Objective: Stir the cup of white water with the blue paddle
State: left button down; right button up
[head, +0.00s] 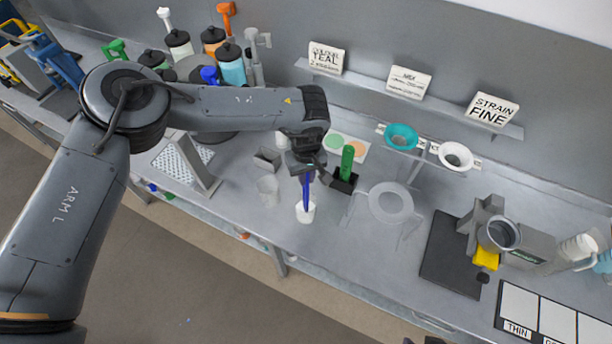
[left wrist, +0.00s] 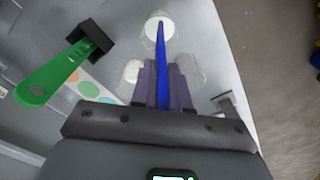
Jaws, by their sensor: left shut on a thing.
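My left gripper (head: 303,172) is shut on the blue paddle (head: 306,192), which points down over the bench. The paddle's lower end is at the cup of white water (head: 305,212), a small white cup near the bench's front edge. In the left wrist view the blue paddle (left wrist: 160,60) runs from between my left gripper's fingers (left wrist: 162,82) to the white cup (left wrist: 158,27), its tip over or inside the mouth. I cannot tell how deep the tip is. My right gripper is not clearly in view.
A green paddle (head: 347,160) stands in a black holder (head: 344,181) just right of the cup. A clear cup (head: 268,190) stands to the left. A ring stand (head: 390,203) is to the right. Pump bottles (head: 231,68) stand at the back left.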

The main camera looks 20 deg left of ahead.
pick_arm(q)
notch_tip(320, 180, up, 5)
jog(key=p, duration=0.2)
jog(key=shift+f+p, duration=0.1)
jog(key=shift+p, duration=0.3)
notch_tip(320, 180, up, 7)
jog(key=p, duration=0.5)
